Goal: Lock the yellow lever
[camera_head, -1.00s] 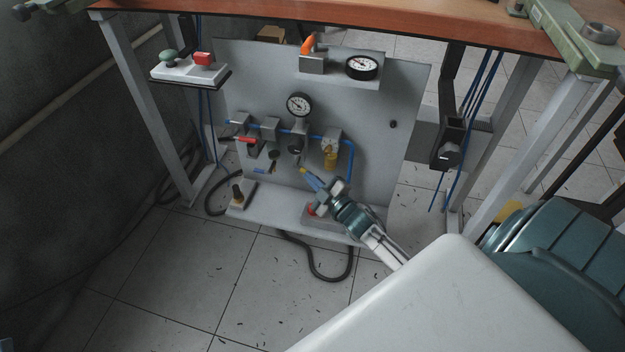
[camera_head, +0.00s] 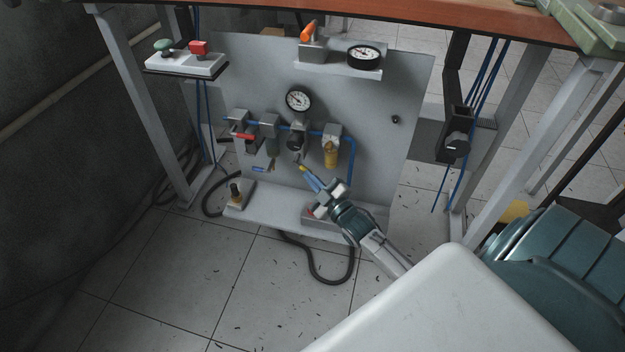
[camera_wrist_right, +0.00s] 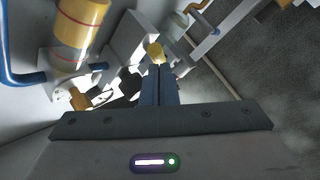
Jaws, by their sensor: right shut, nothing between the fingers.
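The yellow lever (camera_head: 303,168) shows as a small yellow piece on the lower middle of the grey panel, right at the tips of my right gripper (camera_head: 314,182). My right gripper comes from the lower right with its blue fingers pointing up and left. In the right wrist view the gripper (camera_wrist_right: 158,85) is shut with nothing between its fingers. A rounded yellow end of the lever (camera_wrist_right: 155,52) lies just past the fingertips there; I cannot tell whether they touch. The lever's pivot is hard to make out. My left gripper is not in view.
The upright panel (camera_head: 375,150) carries a gauge (camera_head: 298,99), a yellow-bowled filter (camera_head: 331,155), a red lever (camera_head: 243,136) and a blue lever (camera_head: 262,169). An orange handle (camera_head: 308,31) is at its top. Table legs stand either side.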

